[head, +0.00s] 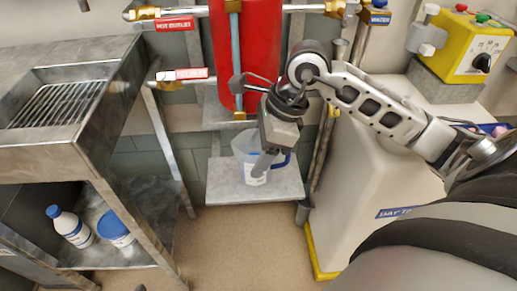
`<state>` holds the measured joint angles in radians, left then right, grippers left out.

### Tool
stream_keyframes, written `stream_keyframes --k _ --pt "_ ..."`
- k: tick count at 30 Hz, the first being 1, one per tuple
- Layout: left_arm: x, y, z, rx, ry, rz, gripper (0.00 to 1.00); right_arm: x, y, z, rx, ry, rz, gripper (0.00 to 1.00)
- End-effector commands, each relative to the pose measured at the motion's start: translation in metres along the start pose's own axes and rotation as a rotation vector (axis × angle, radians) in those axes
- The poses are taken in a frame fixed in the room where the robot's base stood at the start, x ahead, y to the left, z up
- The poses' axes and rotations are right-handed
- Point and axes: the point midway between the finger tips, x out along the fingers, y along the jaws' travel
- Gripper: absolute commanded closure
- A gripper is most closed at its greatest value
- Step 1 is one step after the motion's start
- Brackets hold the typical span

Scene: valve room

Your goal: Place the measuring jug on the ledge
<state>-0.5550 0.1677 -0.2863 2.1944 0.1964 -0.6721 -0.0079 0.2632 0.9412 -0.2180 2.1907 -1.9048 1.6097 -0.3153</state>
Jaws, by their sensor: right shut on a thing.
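The measuring jug (241,147) is clear with a blue handle on its right side. It appears upright in front of the red tank. My right gripper (263,166) comes down over the jug from above and is shut on it, hiding part of its body. The ledge (221,188) is a low grey slab below the tank. The jug's base shows against the ledge's top; I cannot tell whether it touches or hangs just above. My left gripper is not in view.
A metal sink bench (82,127) stands at the left. A white bottle with a blue cap (70,228) and a blue-lidded tub (115,228) sit on its lower shelf. A pale cabinet (365,165) stands right of the ledge. A yellow control box (463,48) is at upper right.

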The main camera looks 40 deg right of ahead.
Motion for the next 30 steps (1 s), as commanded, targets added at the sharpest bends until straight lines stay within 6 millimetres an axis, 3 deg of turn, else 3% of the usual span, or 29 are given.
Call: stream_keyframes --k 3,4,6,18,25,30 --pt "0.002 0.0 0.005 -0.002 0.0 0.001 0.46 0.004 0.0 -0.002 0.0 -0.001 -0.001 0.65" --pt "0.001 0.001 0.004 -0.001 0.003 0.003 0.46 0.003 0.0 -0.001 0.0 0.0 0.0 0.33" --pt "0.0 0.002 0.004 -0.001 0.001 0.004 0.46 0.003 0.0 -0.001 0.0 0.0 0.0 0.16" --pt "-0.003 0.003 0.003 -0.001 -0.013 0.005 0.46 -0.006 0.0 0.001 0.0 0.001 -0.001 0.16" --pt "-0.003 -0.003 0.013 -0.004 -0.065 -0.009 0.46 -0.052 -0.001 0.001 -0.001 0.002 -0.006 0.16" --pt "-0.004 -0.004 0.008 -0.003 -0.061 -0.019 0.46 -0.087 -0.001 0.0 0.001 0.002 -0.005 0.16"
